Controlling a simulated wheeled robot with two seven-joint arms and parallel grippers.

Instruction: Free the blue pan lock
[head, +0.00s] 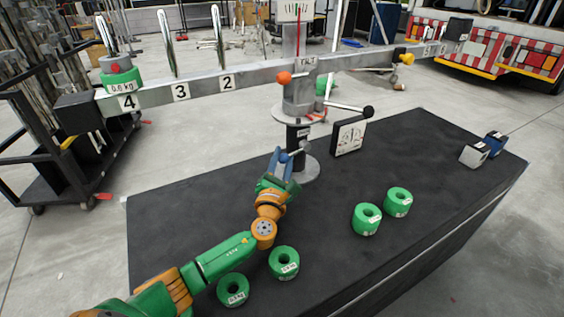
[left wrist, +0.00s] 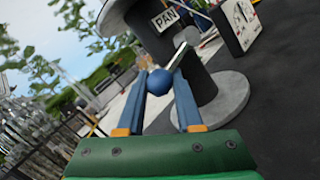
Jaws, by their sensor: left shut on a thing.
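The blue pan lock is a lever with a blue ball knob (head: 284,157) and a pale rod, on the dark post (head: 297,138) of the balance scale. The knob also shows in the left wrist view (left wrist: 159,82), between my two blue fingers, with the rod running up and right from it. My left gripper (head: 281,160) is shut on the knob, and in the left wrist view (left wrist: 158,92) a finger lies on each side of it. A "PAN" label (left wrist: 165,19) is on the post above. My right gripper is not in view.
The scale's beam (head: 205,84) spans above, with a green 0.6 kg weight (head: 121,78) at its left end. Several green weights (head: 366,219) lie on the dark table (head: 440,165).

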